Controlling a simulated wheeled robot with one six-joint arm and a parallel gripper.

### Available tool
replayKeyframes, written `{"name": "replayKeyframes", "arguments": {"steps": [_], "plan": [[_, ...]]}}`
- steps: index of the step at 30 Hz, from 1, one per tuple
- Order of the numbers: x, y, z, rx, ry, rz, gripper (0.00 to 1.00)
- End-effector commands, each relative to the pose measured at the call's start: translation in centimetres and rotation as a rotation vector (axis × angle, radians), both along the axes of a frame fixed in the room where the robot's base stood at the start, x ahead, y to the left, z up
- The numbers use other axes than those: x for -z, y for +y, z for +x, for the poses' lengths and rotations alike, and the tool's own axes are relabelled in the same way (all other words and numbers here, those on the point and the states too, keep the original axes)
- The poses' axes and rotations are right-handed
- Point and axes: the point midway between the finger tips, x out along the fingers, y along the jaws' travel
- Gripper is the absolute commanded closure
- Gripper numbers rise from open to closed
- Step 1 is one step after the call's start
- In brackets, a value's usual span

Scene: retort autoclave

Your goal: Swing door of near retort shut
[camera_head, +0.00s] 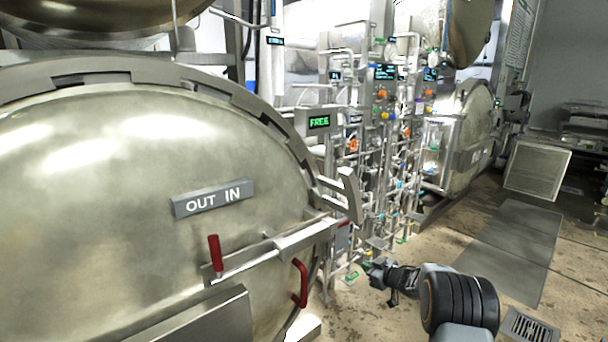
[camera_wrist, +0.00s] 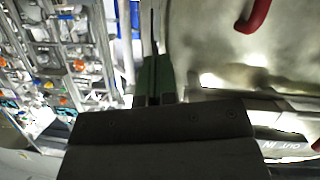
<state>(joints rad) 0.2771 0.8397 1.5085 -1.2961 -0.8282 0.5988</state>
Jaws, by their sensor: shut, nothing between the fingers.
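The near retort's door (camera_head: 120,200) is a large round metal disc filling the left of the head view, with an "OUT IN" plate (camera_head: 212,198). It lies against the toothed ring (camera_head: 150,75); I cannot tell whether it is fully seated. A bar with a red upright handle (camera_head: 214,255) and a red curved handle (camera_head: 301,283) crosses its lower right. My gripper (camera_head: 372,268) is shut and empty, low and right of the door's edge, apart from the red handles. In the wrist view its fingers (camera_wrist: 153,80) point toward the door's metal (camera_wrist: 205,40), with a red handle (camera_wrist: 255,14) at upper right.
A green "FREE" display (camera_head: 319,122) sits beside the ring. A dense stand of pipes and valves (camera_head: 385,150) rises behind my gripper. Another retort (camera_head: 470,130) stands farther back. The floor (camera_head: 500,240) at right is mostly clear, with a grate (camera_head: 530,326).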

Motion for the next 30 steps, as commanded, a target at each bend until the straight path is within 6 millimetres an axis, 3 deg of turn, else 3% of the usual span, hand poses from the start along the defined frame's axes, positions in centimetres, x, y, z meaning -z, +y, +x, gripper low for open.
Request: {"name": "replayKeyframes", "arguments": {"steps": [5, 8, 11, 14, 18, 21, 25, 30], "plan": [[-0.3, -4.4, -1.9, 0.34, 0.127, -0.165, 1.0], [-1.2, -6.5, -5.9, 0.543, 0.283, -0.262, 1.0], [-2.4, -7.0, -12.1, 0.698, 0.485, -0.323, 1.0], [-3.7, -5.5, -19.5, 0.785, 0.707, -0.335, 1.0], [-5.6, -1.7, -29.1, 0.796, 0.962, -0.292, 1.0], [-6.7, 1.1, -34.4, 0.767, 1.072, -0.239, 1.0], [-8.1, 3.7, -38.5, 0.733, 1.102, -0.165, 1.0], [-9.9, 5.0, -40.0, 0.703, 1.015, -0.123, 1.0]]}}
